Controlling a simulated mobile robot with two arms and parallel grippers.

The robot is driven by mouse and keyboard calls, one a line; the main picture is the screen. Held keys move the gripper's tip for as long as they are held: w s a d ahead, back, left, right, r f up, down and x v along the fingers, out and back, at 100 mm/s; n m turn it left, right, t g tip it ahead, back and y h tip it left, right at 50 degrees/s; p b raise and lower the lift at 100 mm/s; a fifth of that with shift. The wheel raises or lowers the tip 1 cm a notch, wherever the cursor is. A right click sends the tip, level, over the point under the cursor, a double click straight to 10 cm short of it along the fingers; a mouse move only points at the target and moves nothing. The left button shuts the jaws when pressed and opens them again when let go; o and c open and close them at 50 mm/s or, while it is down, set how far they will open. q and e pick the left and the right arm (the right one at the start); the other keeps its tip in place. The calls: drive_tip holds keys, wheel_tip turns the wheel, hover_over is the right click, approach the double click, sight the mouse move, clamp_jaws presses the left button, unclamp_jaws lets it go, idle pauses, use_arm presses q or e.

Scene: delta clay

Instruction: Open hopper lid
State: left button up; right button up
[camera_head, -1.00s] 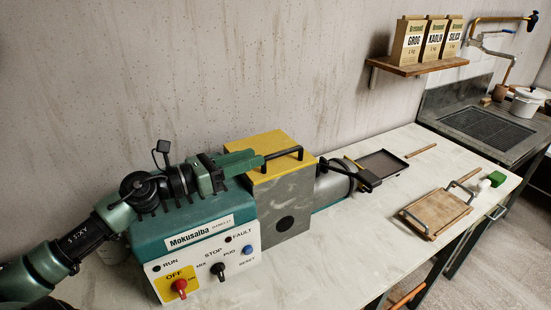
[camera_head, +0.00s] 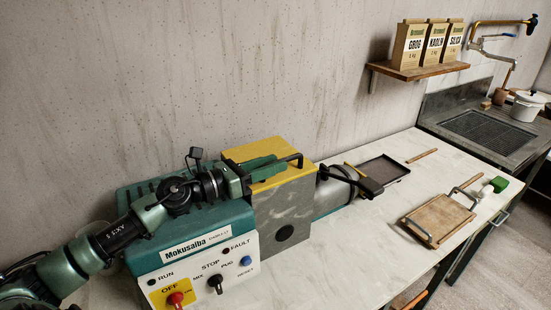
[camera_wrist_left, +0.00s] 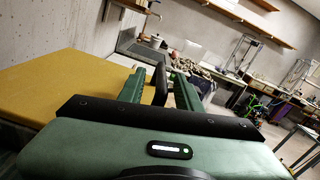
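The hopper is a grey box with a flat yellow lid (camera_head: 238,152), which lies closed on top. A black bar handle (camera_head: 297,157) is on the lid's right part; its dark bar also shows in the left wrist view (camera_wrist_left: 160,85). My left gripper (camera_head: 275,168) reaches over the lid from the left, its green fingers beside the handle. In the left wrist view, the fingers (camera_wrist_left: 160,92) stand apart with the handle between them and gaps showing. The fingers partly hide the handle in the head view. My right gripper is not in view.
The teal machine body (camera_head: 190,240) with its control panel is below my left arm. A grey barrel (camera_head: 335,190), a dark tray (camera_head: 383,169) and a wooden board (camera_head: 440,218) are to the right. The wall is close behind the hopper.

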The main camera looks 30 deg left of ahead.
use_arm(q)
drive_tip(key=shift+w+d+r, duration=0.15)
drive_tip(key=shift+w+d, duration=0.15)
drive_tip(key=shift+w, duration=0.1)
drive_tip(key=shift+w+d, duration=0.1)
clamp_jaws()
idle(1.3)
